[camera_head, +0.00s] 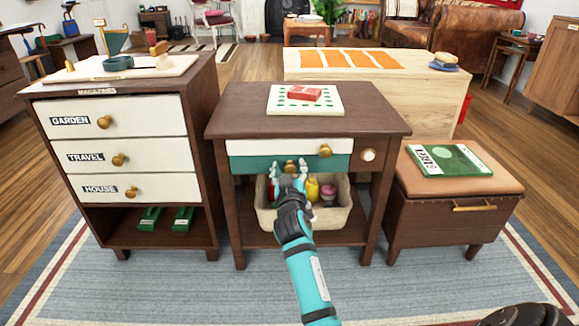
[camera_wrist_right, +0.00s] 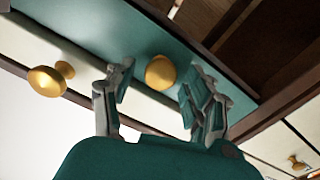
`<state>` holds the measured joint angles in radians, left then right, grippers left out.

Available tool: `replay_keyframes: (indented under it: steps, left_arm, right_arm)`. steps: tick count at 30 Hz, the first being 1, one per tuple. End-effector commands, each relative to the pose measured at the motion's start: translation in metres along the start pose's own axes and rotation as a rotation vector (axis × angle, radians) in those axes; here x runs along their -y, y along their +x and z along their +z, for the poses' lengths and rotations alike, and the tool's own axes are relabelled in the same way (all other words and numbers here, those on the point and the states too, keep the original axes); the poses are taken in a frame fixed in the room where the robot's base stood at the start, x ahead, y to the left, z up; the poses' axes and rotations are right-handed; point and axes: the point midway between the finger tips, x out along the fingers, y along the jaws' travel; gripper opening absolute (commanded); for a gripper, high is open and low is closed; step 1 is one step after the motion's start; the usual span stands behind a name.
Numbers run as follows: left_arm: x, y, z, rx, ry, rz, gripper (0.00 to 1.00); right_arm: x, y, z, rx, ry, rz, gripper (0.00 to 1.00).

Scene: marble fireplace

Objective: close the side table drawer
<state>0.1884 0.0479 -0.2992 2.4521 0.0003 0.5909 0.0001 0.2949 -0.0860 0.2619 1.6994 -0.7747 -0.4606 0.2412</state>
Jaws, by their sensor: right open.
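The side table (camera_head: 235,115) stands in the middle of the head view. Its front has a white drawer (camera_head: 270,147) with a brass knob (camera_head: 325,150) above a teal drawer (camera_head: 250,165) with its own brass knob (camera_head: 290,164). I cannot tell how far either drawer stands out. My right gripper (camera_head: 288,174) is at the teal drawer's knob. In the right wrist view, the gripper (camera_wrist_right: 158,85) is open, its fingers on either side of the knob (camera_wrist_right: 160,72) on the teal front (camera_wrist_right: 105,40). Contact is unclear. My left gripper is out of view.
A cream bin (camera_head: 338,218) with bottles and jars sits on the table's lower shelf. A cabinet with labelled drawers (camera_head: 150,118) stands left; a leather-topped stool (camera_head: 425,180) with a green box stands right.

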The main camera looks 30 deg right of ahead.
Motion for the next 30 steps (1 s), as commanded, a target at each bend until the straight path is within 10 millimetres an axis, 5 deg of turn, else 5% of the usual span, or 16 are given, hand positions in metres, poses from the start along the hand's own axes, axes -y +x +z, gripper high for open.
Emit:
replay_keyframes:
  steps: [10,30]
  left_arm:
    - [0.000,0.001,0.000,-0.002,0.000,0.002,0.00]
    - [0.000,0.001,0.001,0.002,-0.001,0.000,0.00]
  right_arm:
    - [0.000,-0.052,0.001,0.002,0.001,0.001,0.54]
    - [0.001,-0.059,-0.006,-0.018,0.001,-0.009,0.54]
